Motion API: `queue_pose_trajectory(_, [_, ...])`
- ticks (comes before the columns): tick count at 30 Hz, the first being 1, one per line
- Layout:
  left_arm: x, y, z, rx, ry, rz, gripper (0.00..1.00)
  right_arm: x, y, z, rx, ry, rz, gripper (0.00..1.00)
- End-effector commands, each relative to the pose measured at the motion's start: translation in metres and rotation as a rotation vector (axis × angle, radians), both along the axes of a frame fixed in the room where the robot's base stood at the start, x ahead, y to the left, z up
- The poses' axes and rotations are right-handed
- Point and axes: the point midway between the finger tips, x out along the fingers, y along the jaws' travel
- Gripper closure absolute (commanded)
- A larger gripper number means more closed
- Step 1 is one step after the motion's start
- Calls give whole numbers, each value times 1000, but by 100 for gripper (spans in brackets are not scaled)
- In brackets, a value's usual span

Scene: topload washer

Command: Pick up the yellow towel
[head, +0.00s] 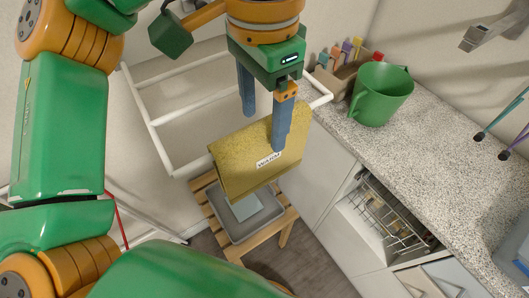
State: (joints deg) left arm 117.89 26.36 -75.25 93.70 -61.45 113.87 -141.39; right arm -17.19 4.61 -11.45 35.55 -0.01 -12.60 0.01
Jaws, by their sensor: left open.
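The yellow towel (240,160) is a folded piece with a white label on its front. It appears to hang on the front bar of a white rack, in the middle of the head view. My left gripper (264,132) points down at it with blue fingers spread apart. The nearer finger overlaps the front of the towel, and the farther finger is at its back upper edge. I cannot tell whether either finger touches it. The towel hides part of the rack bar. My right gripper is not in view.
The white rack (157,136) extends back to the wall. A grey tub (242,232) stands on a slatted wooden stand below the towel. On the speckled counter (430,125) at right are a green jug (379,94) and a small box holding colored items. An open wire basket (384,215) is beneath.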

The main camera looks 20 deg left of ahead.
Motion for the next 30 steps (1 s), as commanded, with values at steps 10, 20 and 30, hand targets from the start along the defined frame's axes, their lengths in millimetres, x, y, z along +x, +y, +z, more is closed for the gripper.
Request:
queue_pose_trajectory(10, [0,2,-41,1,3,0,22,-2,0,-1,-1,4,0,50])
queue_pose_trajectory(20, [0,2,-79,-2,2,1,22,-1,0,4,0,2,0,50])
queue_pose_trajectory(30, [0,2,-79,-3,1,1,87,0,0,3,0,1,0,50])
